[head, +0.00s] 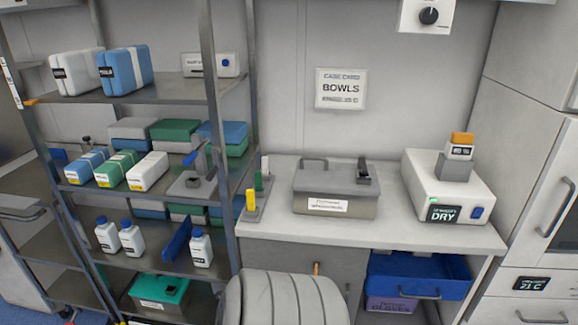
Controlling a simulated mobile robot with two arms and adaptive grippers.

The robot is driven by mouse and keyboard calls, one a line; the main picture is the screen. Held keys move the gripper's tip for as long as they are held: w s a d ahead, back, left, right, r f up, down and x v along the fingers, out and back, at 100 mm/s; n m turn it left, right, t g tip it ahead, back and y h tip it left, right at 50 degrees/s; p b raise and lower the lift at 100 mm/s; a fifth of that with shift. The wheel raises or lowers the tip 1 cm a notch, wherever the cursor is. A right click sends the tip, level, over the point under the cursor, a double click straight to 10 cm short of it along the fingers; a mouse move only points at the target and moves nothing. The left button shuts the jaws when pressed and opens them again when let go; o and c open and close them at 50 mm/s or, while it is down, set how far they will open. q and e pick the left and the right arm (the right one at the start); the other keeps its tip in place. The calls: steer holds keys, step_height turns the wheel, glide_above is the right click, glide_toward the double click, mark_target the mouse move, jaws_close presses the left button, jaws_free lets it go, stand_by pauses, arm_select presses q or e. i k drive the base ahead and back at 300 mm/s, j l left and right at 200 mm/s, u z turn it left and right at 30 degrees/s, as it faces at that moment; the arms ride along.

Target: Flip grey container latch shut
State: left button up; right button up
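The grey container (306,187) stands on the light worktop in the middle of the head view. It has a grey lid, a handle (313,161) at the back left of the lid and a white label on its front. A dark latch-like piece (363,170) stands up at the right end of the lid; its fine shape is too small to make out. The lid looks level on the box. Neither my left nor my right gripper is in view, and nothing touches the container.
A white device marked DRY (443,190) stands right of the container. A small rack with yellow and green pieces (255,200) is at the worktop's left end. A metal shelf unit (230,185) with boxes and bottles is at the left. A blue open drawer (417,277) is below.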

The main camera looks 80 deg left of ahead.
mark_target(361, 164)
steer(key=u, duration=2.35)
